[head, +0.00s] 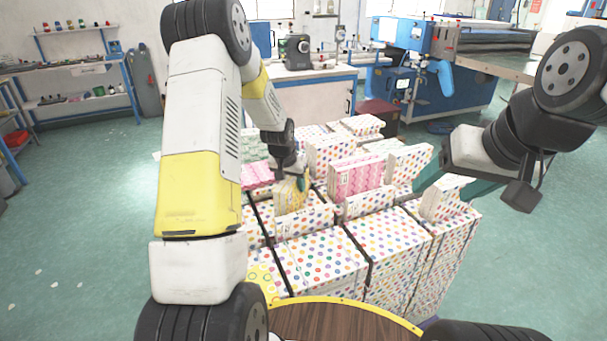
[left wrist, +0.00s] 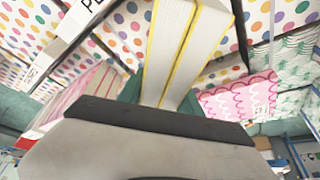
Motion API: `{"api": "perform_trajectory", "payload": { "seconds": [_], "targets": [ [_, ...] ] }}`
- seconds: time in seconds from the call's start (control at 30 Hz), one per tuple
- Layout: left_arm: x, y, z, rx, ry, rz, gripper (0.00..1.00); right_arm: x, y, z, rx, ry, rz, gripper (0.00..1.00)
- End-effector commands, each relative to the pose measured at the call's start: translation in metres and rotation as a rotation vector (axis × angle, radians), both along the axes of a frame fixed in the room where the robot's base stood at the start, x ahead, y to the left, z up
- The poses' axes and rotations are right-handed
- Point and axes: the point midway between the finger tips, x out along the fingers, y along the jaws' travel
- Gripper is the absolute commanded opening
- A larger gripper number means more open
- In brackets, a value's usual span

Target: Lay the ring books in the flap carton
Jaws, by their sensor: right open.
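Two yellow-covered ring books (head: 291,196) stand upright among the polka-dot flap cartons in the head view. Their white page edges and yellow covers (left wrist: 185,45) fill the middle of the left wrist view. My left gripper (head: 297,181) is over them, its teal fingers against both sides, shut on them. Their lower part is hidden behind a polka-dot flap carton (head: 318,262) with its flap raised, so I cannot tell how deep they sit. Pink ring books (head: 357,177) stand in a carton to the right.
Several polka-dot cartons with raised flaps stand packed together, with dark gaps between them. Green-patterned books (head: 254,146) and more pink books (head: 257,176) lie behind on the left. A round wooden top with a yellow rim (head: 340,322) is at the front. Open floor lies to the left.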

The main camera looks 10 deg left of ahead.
Motion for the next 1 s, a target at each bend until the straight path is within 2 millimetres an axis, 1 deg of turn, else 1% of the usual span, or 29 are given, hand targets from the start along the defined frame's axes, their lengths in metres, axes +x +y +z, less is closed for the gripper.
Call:
{"api": "perform_trajectory", "payload": {
  "seconds": [0.03,0.1,0.37,0.5,0.57,0.67,0.9,1.0],
  "targets": [
    [0.000,0.000,0.000,0.000,0.000,0.000,0.51,0.000,0.000,0.000,0.000,0.000,0.000,0.66],
    [0.000,0.000,0.000,0.000,0.000,0.000,0.63,0.000,0.000,0.000,0.000,0.000,0.000,0.66],
    [0.000,0.000,0.000,0.000,0.000,0.000,0.63,0.000,0.000,0.000,0.000,0.000,0.000,0.66],
    [-0.001,0.000,0.007,0.000,-0.001,0.000,0.63,0.000,0.000,0.000,0.000,0.000,0.000,0.66],
    [-0.004,0.001,0.014,0.001,-0.002,0.000,0.63,0.000,0.000,0.000,0.000,0.000,0.000,0.66],
    [-0.010,0.003,0.031,0.001,-0.004,0.001,0.63,0.000,0.000,0.000,0.000,0.000,0.000,0.66],
    [-0.030,0.007,0.079,0.000,-0.004,0.001,0.63,0.000,0.000,0.000,0.000,0.000,0.000,0.66],
    [-0.037,0.008,0.095,0.000,-0.002,0.001,0.63,0.000,0.000,0.000,0.000,0.000,0.000,0.66]
  ]
}}
